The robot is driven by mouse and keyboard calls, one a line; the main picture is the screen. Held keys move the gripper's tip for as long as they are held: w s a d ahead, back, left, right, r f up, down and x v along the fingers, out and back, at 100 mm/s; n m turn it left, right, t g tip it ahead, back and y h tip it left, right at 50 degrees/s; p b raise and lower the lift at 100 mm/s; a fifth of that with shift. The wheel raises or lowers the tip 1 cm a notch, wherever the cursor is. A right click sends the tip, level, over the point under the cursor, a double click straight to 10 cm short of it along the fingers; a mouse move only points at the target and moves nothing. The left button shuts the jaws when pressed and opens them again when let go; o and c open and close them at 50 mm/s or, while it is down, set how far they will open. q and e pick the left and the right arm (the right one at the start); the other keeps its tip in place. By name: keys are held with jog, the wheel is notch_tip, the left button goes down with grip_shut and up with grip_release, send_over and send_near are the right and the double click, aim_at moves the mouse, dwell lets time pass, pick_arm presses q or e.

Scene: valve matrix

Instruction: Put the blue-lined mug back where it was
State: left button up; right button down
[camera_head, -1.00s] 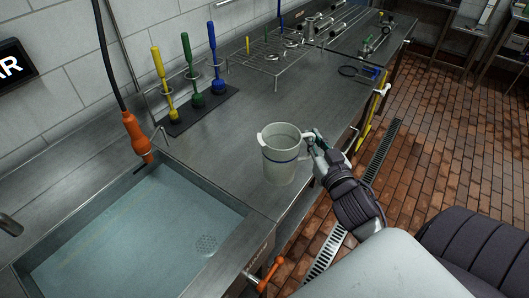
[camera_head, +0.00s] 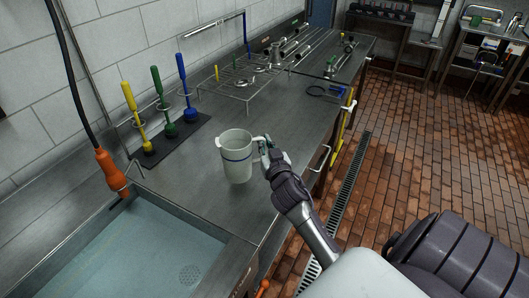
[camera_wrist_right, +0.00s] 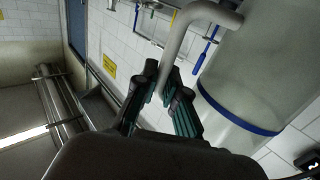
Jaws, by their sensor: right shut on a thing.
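The blue-lined mug (camera_head: 235,160) is a pale jug-like mug with a blue band. In the head view it is upright at the front part of the steel counter (camera_head: 195,195), beside the sink. I cannot tell whether its base touches the counter. My right gripper (camera_head: 266,150) is at the mug's right side, shut on its handle. In the right wrist view the fingers (camera_wrist_right: 172,95) are around the handle, and the mug body (camera_wrist_right: 262,85) fills the right side. My left gripper is not in view.
A sink (camera_head: 135,250) lies at the front left, with an orange hanging handle (camera_head: 110,170) over its edge. A black rack (camera_head: 172,140) with yellow, green and blue brushes stands by the wall. A wire rack (camera_head: 240,82) stands farther back. Counter between them is clear.

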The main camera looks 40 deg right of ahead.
jog(key=shift+f, duration=1.95)
jog(key=c, duration=1.7)
grip_release()
jog(key=shift+f+b, duration=0.15)
jog(key=shift+b, duration=0.15)
jog(key=o, duration=0.5)
jog(key=shift+c, duration=0.2)
